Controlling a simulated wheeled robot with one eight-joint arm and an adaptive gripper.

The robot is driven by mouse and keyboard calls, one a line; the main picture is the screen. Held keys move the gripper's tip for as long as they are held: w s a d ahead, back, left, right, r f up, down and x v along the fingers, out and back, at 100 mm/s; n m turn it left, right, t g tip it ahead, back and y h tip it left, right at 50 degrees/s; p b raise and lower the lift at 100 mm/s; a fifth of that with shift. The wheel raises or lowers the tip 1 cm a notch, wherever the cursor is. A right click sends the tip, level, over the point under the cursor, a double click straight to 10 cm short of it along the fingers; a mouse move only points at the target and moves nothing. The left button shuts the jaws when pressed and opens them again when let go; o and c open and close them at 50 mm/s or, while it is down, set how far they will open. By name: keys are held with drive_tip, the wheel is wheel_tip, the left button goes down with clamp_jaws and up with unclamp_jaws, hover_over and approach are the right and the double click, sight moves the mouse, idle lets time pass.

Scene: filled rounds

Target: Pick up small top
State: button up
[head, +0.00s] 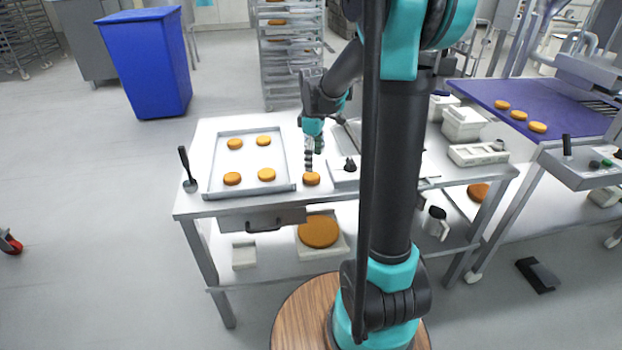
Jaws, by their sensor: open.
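A small orange-brown round (311,179), which looks like the small top, lies on the white table just right of the tray. My gripper (309,168) points down directly above it, with its fingertips very close to it. The gripper is open; from this far I cannot tell whether the fingers touch the round. Several similar small rounds (266,174) lie spaced out in the shallow metal tray (213,181) on the left of the table.
A pale block with a dark knob (349,165) stands just right of the gripper. My arm hides part of the table's right half. A large round (319,231) sits on the lower shelf. A blue bin (147,65) stands behind.

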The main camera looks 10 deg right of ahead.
sight(312, 175)
drive_tip(key=shift+w+a+f, duration=0.1)
drive_tip(key=shift+a+f, duration=0.05)
drive_tip(key=shift+f, duration=1.45)
drive_tip(key=shift+w+a+f, duration=0.1)
drive_tip(key=shift+a+f, duration=0.05)
drive_tip(key=shift+f, duration=1.45)
drive_tip(key=shift+c, duration=0.3)
drive_tip(key=c, duration=0.8)
